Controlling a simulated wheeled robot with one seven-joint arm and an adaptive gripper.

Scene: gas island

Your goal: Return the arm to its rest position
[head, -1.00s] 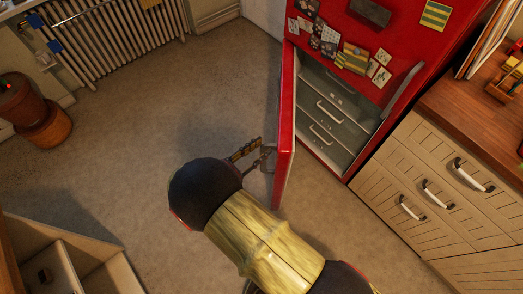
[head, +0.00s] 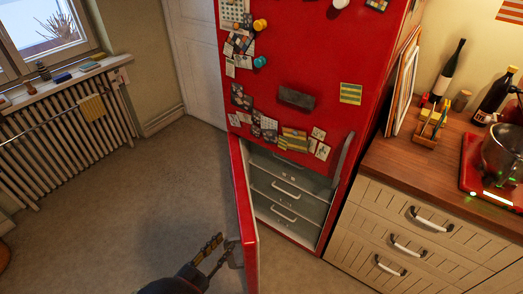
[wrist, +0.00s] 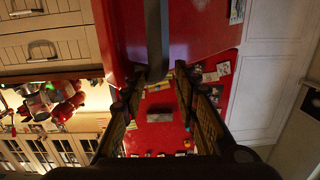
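My gripper (head: 219,254) is at the bottom of the head view, left of the open lower door (head: 246,215) of the red fridge (head: 300,70). In the wrist view my gripper (wrist: 157,78) has its two dark fingers spread apart. A grey door handle (wrist: 156,35) runs down from the top and ends near the gap between the fingertips. I cannot tell if they touch it. Nothing is clearly held. My arm is mostly out of the head view.
The open lower compartment shows clear drawers (head: 285,190). A wooden counter with drawers (head: 410,235) stands at the right, with bottles and a pot (head: 502,150) on top. A radiator (head: 70,135) is at the left. Floor (head: 150,200) left of the door is free.

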